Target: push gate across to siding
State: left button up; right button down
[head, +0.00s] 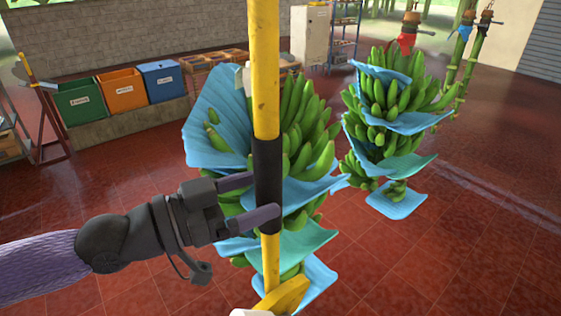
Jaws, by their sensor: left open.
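A yellow upright bar (264,70) with a black grip sleeve (268,160) runs down the middle of the head view; it looks like the gate's handle. Its top is out of frame. My left gripper (265,195) comes in from the left with its fingers apart at the lower part of the sleeve. One finger is at mid-sleeve and the other near its lower end. I cannot tell whether they touch it. A yellow angled piece (284,297) shows at the bar's foot. The siding cannot be made out. My right gripper is not in view.
A banana bunch with blue sheets (215,115) hangs right behind the bar. A second bunch (385,135) hangs further right, from a red hanger (408,38). Green (82,101), orange (122,90) and blue (161,81) bins stand back left. The red tiled floor is open at right.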

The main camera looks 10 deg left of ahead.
aim_at(281, 187)
pick_arm(q)
jog(key=p+x, duration=0.2)
jog(key=x, duration=0.1)
jog(key=shift+r+p, duration=0.2)
jog(key=shift+p, duration=0.1)
jog(key=shift+w+d+f, duration=0.25)
jog(key=shift+w+d, duration=0.25)
jog(key=shift+d, duration=0.1)
grip_shut()
